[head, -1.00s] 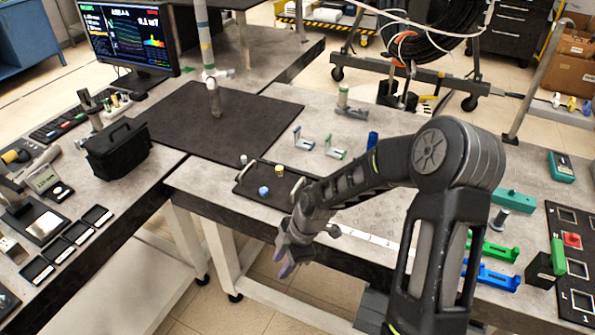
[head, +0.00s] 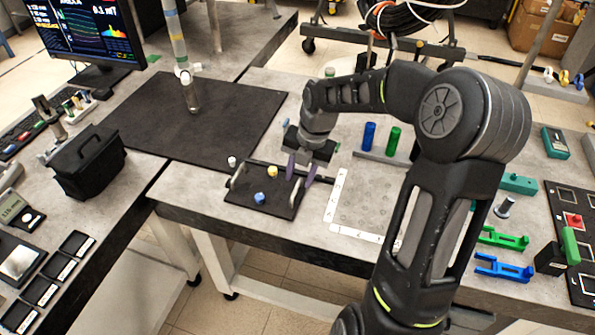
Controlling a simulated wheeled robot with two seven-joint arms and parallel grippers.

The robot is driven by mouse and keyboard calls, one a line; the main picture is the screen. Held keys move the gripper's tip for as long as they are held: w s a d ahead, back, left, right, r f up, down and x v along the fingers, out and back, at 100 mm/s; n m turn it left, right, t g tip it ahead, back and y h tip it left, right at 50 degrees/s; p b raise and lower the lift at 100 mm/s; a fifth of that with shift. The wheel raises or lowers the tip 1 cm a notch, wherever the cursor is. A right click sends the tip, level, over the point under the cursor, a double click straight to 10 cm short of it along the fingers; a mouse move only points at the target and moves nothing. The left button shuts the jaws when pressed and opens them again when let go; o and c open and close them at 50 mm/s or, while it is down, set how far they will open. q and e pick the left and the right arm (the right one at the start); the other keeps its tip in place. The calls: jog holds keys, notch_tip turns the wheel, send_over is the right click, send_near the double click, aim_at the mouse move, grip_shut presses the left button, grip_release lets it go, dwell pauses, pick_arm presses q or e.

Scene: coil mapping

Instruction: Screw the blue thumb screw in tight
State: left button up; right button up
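A blue knob, which looks like the blue thumb screw (head: 259,198), sits at the front of a small black tray (head: 280,208) with two pale handles. Beside it on the tray are a yellow knob (head: 272,172) and, at the back left corner, a white knob (head: 232,161). My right gripper (head: 299,178) points down over the right side of the tray, right of the blue knob. Its two purple fingers are apart with nothing visible between them. The blue knob's thread is hidden. My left gripper is out of view.
A large black mat (head: 195,125) lies behind the tray. A blue cylinder (head: 369,135) and a green cylinder (head: 392,141) stand behind my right arm. A white-edged square (head: 337,200) lies right of the tray. A black bag (head: 88,162) stands at left.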

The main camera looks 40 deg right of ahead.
aim_at(294, 192)
jog(key=shift+w+a+f+p, duration=0.15)
jog(key=shift+w+f, duration=0.05)
jog(key=shift+f, duration=1.1)
jog(key=shift+w+a+f+p, duration=0.15)
jog(key=shift+w+f, duration=0.1)
jog(key=shift+f, duration=1)
jog(key=shift+w+a+f+p, duration=0.15)
jog(key=shift+w+f, duration=0.05)
jog(key=shift+f, duration=1.1)
jog(key=shift+c, duration=0.5)
grip_shut()
jog(key=shift+w+d+r, duration=0.1)
jog(key=shift+w+r, duration=0.1)
jog(key=shift+w, duration=0.35)
jog(key=shift+c, duration=0.2)
grip_release()
jog(key=shift+w+f, duration=0.1)
jog(key=shift+w, duration=0.05)
jog(key=shift+o, duration=0.9)
